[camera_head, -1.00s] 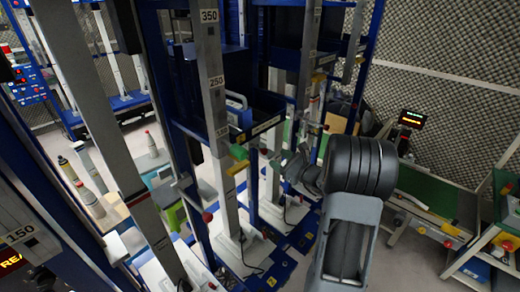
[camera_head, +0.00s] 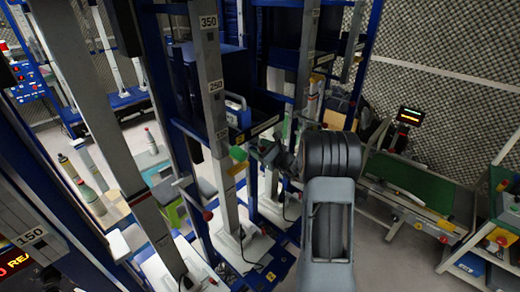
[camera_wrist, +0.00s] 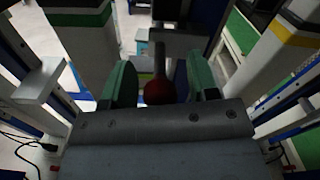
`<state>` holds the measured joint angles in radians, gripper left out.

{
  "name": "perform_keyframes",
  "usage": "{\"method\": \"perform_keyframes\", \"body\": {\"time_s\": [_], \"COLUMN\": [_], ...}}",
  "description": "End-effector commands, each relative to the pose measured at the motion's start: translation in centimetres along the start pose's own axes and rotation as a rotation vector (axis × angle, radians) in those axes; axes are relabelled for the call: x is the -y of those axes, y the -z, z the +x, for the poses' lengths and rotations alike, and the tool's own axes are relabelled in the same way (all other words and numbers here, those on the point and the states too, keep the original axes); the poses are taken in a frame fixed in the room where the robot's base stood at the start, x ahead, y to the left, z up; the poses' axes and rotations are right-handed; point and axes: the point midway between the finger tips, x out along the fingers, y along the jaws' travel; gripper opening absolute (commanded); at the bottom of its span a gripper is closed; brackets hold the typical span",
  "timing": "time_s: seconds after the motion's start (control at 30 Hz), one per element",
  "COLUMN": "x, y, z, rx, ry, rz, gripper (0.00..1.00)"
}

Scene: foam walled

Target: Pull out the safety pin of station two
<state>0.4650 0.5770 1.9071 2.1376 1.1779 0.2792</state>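A red ball-shaped knob (camera_wrist: 158,91) with a grey rod behind it shows in the wrist view, which I take to be the safety pin. My gripper (camera_wrist: 162,85) has its two green fingers apart, one on each side of the knob, with a visible gap; I see no clear contact. In the head view my gripper (camera_head: 262,150) is small and dark, beside the grey post (camera_head: 215,110) marked 350 and 250. The knob between the fingers cannot be made out there. No station number is readable, so I cannot tell which station this is.
Blue frame uprights and grey posts crowd the left and middle. In the wrist view, a post with a green band (camera_wrist: 85,12) stands left and one with a yellow band (camera_wrist: 292,35) right. A green-topped bench (camera_head: 410,183) stands at right, with open floor before it.

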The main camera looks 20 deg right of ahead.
Motion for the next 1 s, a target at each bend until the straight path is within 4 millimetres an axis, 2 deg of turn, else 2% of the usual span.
{"method": "perform_keyframes", "body": {"time_s": [0.07,0.57,0.8,0.87,1.0], "x": [0.0,0.0,0.0,0.1,0.2], "y": [0.0,0.0,0.1,0.2,0.3], "z": [0.0,0.0,-0.4,-1.3,-4.7], "rx": [0.0,0.0,-0.001,-0.001,-0.002], "ry": [0.0,0.0,0.001,0.004,0.006], "rz": [0.0,0.0,0.0,0.0,0.0], "gripper": [0.48,0.0,0.0,0.0,0.0]}}
